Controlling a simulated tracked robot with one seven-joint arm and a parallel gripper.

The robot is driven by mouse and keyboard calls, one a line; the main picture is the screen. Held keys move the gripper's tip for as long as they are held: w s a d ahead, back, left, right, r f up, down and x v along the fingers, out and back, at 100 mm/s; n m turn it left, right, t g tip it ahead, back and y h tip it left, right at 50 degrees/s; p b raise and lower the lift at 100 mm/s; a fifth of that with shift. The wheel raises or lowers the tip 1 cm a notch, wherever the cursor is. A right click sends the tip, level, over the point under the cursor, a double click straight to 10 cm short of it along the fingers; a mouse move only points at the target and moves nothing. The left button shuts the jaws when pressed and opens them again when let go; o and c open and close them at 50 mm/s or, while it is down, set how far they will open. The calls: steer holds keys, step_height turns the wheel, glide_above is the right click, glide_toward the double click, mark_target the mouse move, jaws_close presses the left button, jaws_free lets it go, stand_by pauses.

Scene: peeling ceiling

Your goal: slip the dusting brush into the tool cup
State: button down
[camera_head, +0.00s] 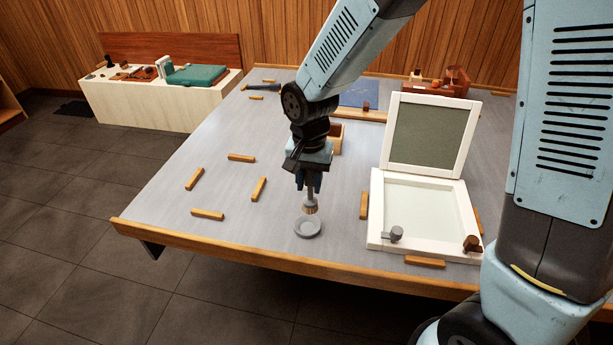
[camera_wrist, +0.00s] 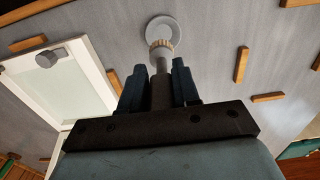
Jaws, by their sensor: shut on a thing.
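My gripper (camera_head: 310,182) points down over the front middle of the grey table. It is shut on the dusting brush (camera_head: 311,208), whose pale bristles hang below the fingers. In the wrist view the brush (camera_wrist: 161,52) sticks out between the two dark fingers of my gripper (camera_wrist: 159,72). A round grey ring-shaped piece (camera_head: 307,228), apparently the tool cup, stands on the table just in front of the brush tip. It also shows in the wrist view (camera_wrist: 163,22), partly covered by the brush. I cannot tell how high the bristles are above it.
A white box with a raised lid (camera_head: 376,236) stands to the right, with a grey knob (camera_head: 394,234) at its front edge. Several wooden strips (camera_head: 208,214) lie around the table. A small wooden box (camera_head: 336,138) is behind my gripper. The table's front edge is close.

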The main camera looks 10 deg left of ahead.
steer(key=shift+s+a, duration=0.15)
steer(key=shift+a, duration=0.05)
steer(key=shift+s+a+f, duration=0.1)
steer(key=shift+f, duration=1.3)
steer(key=shift+s+f, duration=0.1)
steer(key=shift+f, duration=1.3)
steer(key=shift+f, duration=0.7)
steer(key=c, duration=0.7)
jaws_free()
steer(key=shift+c, duration=0.2)
step_height(320, 180, up, 18)
steer(key=shift+f, duration=0.2)
